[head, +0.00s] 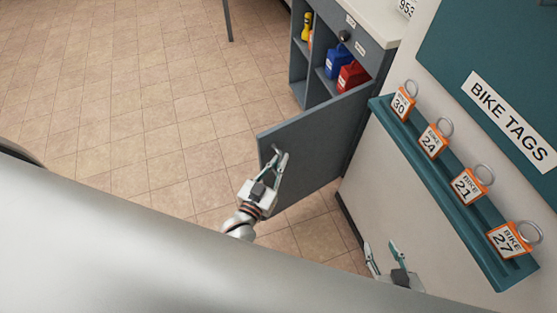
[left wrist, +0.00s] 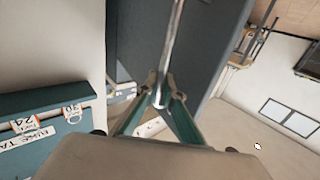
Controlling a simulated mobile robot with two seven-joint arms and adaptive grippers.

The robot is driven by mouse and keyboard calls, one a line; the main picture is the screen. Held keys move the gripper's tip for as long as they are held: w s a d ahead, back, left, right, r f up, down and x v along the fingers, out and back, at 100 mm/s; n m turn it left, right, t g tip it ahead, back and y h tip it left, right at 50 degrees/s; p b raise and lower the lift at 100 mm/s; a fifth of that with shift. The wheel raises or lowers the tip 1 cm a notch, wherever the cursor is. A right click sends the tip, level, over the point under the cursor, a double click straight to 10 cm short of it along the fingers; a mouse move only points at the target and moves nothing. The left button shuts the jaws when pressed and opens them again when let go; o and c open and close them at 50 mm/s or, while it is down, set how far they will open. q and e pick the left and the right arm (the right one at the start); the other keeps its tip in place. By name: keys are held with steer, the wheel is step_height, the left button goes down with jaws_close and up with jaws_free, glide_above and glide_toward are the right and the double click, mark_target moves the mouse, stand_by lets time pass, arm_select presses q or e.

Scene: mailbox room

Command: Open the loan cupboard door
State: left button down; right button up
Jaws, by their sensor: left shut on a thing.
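The grey loan cupboard door (head: 325,138) stands swung out from the cupboard (head: 372,62), so the shelves show. My left gripper (head: 276,160) is at the door's free edge, shut on its handle. In the left wrist view the handle (left wrist: 176,42) is a thin metal bar running up from between my left fingertips (left wrist: 160,92), with the dark door panel (left wrist: 212,45) behind it. My right gripper (head: 384,258) is low by the white wall panel, with its fingers apart and nothing seen between them.
A teal ledge (head: 455,205) with several orange bike tags juts out at the right. Tiled floor (head: 130,110) lies clear left of the door.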

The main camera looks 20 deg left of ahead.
stand_by(0.4)
arm_select(q)
steer(key=c, duration=2.2)
jaws_free()
steer(key=s, duration=0.4)
steer(key=s+a, duration=0.1)
steer(key=s, duration=0.3)
steer(key=s+a, duration=0.1)
steer(key=s, duration=0.3)
steer(key=s+a+f+m+g, duration=0.1)
steer(key=g, duration=0.1)
steer(key=s+a+f+g, duration=0.1)
steer(key=s+f+g, duration=0.1)
steer(key=g, duration=0.1)
steer(key=s+a+f+m+g, duration=0.1)
steer(key=s+a+g, duration=0.1)
steer(key=shift+f+m, duration=0.2)
steer(key=shift+m, duration=0.1)
